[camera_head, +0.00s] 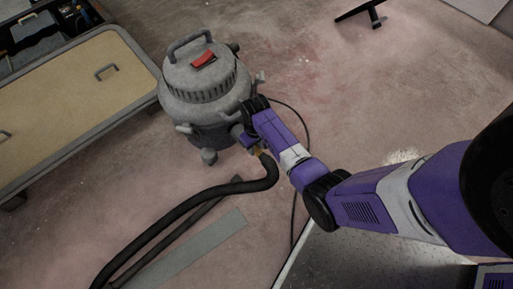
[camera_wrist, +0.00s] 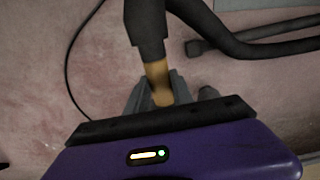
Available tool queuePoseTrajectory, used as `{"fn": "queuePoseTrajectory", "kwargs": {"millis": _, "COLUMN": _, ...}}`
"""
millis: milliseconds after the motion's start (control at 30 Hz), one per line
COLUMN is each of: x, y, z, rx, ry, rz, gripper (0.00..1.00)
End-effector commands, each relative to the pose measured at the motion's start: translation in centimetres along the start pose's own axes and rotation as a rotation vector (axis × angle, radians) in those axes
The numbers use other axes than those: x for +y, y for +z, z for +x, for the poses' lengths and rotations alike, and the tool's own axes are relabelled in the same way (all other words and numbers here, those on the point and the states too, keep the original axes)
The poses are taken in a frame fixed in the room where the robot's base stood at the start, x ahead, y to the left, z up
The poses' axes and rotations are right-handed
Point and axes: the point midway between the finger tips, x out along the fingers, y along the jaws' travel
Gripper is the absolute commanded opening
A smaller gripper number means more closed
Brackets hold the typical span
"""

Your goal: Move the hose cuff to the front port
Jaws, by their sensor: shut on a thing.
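The hose cuff (camera_wrist: 158,76) is a short ochre sleeve on the end of a thick black hose (camera_wrist: 150,30). My gripper (camera_wrist: 155,98) is shut on the cuff, its grey fingers on either side of it in the wrist view. In the head view the cuff (camera_head: 257,150) shows as a small ochre patch beside the lower right of the grey shop vacuum (camera_head: 200,88), under my arm. The front port cannot be made out; my gripper and wrist cover that side of the vacuum. I cannot tell whether the cuff touches the vacuum.
The hose (camera_head: 180,210) curves down to the lower left over the floor. A dark tube (camera_head: 190,225) and a grey flat strip (camera_head: 190,248) lie beside it. A thin black cable (camera_head: 302,125) runs right of the vacuum. A tan-topped cabinet (camera_head: 70,105) stands left.

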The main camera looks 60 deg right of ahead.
Motion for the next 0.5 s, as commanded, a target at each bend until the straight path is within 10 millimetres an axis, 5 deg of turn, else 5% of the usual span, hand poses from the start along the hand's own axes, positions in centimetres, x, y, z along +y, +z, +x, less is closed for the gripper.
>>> {"fn": "queuePoseTrajectory", "kwargs": {"millis": 500, "x": 0.0, "y": -1.4, "z": -0.1, "rx": 0.005, "ry": 0.000, "rz": -0.001, "gripper": 0.00}}
